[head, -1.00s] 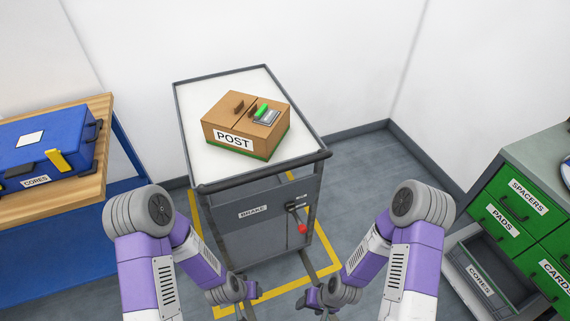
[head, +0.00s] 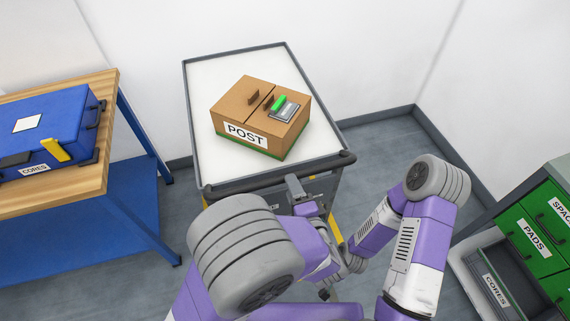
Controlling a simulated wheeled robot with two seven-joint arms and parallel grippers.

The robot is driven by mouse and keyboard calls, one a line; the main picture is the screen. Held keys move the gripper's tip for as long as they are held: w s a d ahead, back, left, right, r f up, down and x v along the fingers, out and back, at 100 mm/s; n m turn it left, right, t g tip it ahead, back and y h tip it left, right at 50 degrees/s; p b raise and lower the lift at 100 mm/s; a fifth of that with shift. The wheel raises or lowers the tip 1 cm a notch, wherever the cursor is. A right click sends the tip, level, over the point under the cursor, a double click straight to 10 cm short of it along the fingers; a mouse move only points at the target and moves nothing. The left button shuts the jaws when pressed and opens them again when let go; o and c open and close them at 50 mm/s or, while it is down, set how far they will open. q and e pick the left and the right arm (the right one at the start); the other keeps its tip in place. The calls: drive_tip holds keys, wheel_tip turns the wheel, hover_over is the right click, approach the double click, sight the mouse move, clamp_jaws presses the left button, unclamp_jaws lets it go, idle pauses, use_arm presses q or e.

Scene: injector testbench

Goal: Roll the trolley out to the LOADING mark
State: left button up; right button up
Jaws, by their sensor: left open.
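The grey trolley (head: 194,130) stands against the back wall with a white top. Its dark push handle (head: 330,163) runs along the near edge. My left gripper (head: 297,188) is open just below and in front of this handle; I cannot tell whether it touches. My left arm hides most of the trolley's front panel, its BRAKE label and the red-knobbed lever. My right gripper (head: 326,292) is low, right of the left forearm and apart from the handle; its jaws are not clear. No LOADING lettering is visible.
A cardboard POST box (head: 242,103) with a green-and-grey item on it rests on the trolley. A wooden bench (head: 85,187) with a blue CORES case (head: 60,125) stands left. Green drawers (head: 535,235) stand right, with an open CORES drawer (head: 490,275).

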use_arm(q)
drive_tip(key=b+x, duration=0.2)
drive_tip(key=x, duration=0.4)
drive_tip(key=shift+s+f, duration=0.1)
drive_tip(key=shift+w+a, duration=0.2)
drive_tip(key=shift+w, duration=0.25)
drive_tip(key=shift+c, duration=0.2)
clamp_jaws()
